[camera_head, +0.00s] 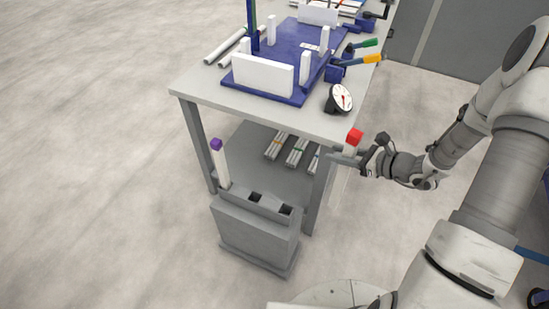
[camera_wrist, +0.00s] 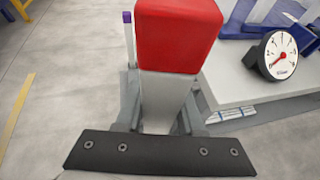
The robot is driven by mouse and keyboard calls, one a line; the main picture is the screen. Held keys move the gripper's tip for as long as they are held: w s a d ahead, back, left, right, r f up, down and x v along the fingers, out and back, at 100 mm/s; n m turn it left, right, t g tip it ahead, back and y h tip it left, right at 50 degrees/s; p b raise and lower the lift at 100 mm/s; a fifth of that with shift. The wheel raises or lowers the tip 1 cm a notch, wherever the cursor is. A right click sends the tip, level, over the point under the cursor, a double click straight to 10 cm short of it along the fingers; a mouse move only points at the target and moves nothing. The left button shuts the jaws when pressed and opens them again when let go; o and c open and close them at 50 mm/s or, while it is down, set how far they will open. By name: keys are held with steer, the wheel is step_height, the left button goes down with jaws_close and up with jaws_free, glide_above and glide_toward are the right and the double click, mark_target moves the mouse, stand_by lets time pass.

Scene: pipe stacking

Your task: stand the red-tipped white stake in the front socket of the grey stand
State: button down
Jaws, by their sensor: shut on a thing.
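The white stake with a red tip (camera_head: 354,136) is in my gripper (camera_head: 348,158) in the head view, close to upright, right of the grey stand and beside the table's corner. In the wrist view its red tip (camera_wrist: 177,35) is large and near, with the white shaft between the two fingers of my gripper (camera_wrist: 160,112). The stake's lower end is not clear. The grey stand (camera_head: 252,240) is on the floor at the table's near end. Its middle and right sockets look dark and empty. A purple-tipped white stake (camera_head: 220,165) stands in its left socket.
A grey table (camera_head: 195,88) is behind, with a blue fixture (camera_head: 285,50) and a black-rimmed dial (camera_head: 340,98) near its edge. Its legs rise close to the stand. Several pipes lie on the lower shelf. Open floor (camera_head: 90,200) lies to the left.

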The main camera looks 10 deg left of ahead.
steer(key=w+a+f+n+g+y+b, duration=0.1)
steer(key=a+f+b, duration=0.1)
steer(key=a+b, duration=0.5)
steer(key=w+a+f+n+g+y+b, duration=0.1)
steer(key=a+f+n+g+b, duration=0.1)
steer(key=a+b, duration=0.5)
step_height(320, 180, down, 14)
steer(key=a+b, duration=0.1)
steer(key=b, duration=0.8)
steer(key=shift+a, duration=0.4)
steer(key=shift+w, duration=0.1)
steer(key=shift+c, duration=2.2)
jaws_free()
steer(key=shift+f, duration=0.1)
steer(key=shift+h, duration=0.3)
steer(key=p+v, duration=0.5)
steer(key=v, duration=1.2)
steer(key=shift+s+d, duration=0.2)
steer(key=shift+s, duration=0.05)
